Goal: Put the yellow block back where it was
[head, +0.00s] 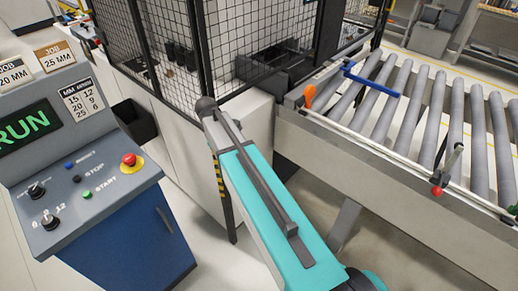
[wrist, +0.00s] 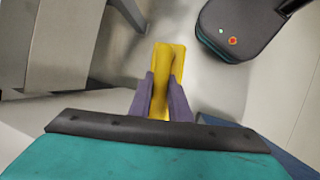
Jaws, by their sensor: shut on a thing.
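The yellow block (wrist: 166,58) is in the wrist view, between the two purple fingers of my gripper (wrist: 163,82). My gripper is shut on the block, and the block's far end sticks out beyond the fingertips. The fingers hide part of its sides. Pale floor shows behind it, and the block touches nothing else that I can see. In the head view my teal arm reaches up between the control panel and the roller conveyor. Neither the block nor my gripper's fingers can be made out there.
A control panel (head: 92,150) reading RUN, with a red button (head: 129,160), stands at left. A roller conveyor (head: 340,165) with a blue bar (head: 371,80) and an orange handle (head: 309,95) is at right. A mesh guard (head: 172,45) stands behind.

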